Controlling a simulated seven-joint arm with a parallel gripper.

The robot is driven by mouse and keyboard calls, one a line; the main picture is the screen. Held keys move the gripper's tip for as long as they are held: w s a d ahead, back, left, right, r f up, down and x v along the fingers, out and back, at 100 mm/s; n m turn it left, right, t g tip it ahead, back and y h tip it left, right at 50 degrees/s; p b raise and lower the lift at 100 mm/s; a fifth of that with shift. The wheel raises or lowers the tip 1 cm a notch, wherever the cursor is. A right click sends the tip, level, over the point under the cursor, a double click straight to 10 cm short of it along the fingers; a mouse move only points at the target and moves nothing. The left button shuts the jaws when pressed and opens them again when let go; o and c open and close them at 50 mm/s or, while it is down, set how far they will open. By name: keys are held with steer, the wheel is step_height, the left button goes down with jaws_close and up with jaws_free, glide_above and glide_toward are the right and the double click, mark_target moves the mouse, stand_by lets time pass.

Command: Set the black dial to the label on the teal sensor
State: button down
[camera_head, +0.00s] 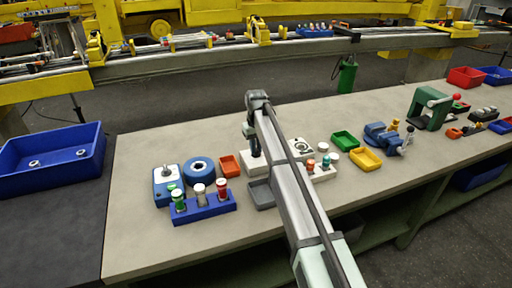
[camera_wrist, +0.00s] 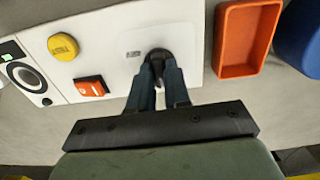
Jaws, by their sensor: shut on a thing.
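The black dial (camera_wrist: 158,54) stands on a white panel (camera_wrist: 199,57) in the wrist view, with a small grey marking on the panel to its left, too small to read. My gripper (camera_wrist: 159,74) is shut on the dial, and its fingertips hide part of it. In the head view my gripper (camera_head: 254,148) points down at the white box (camera_head: 253,166); the dial is hidden there.
In the wrist view, an orange rocker switch (camera_wrist: 91,87), yellow button (camera_wrist: 63,46) and black-ringed gauge (camera_wrist: 28,78) lie left of the dial; an orange tray (camera_wrist: 246,40) lies right. In the head view, a blue rack (camera_head: 204,208) with several capped bottles stands left.

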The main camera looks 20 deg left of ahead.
steer(key=c, duration=1.1)
jaws_free()
step_height(320, 180, up, 14)
steer(key=shift+f, duration=0.1)
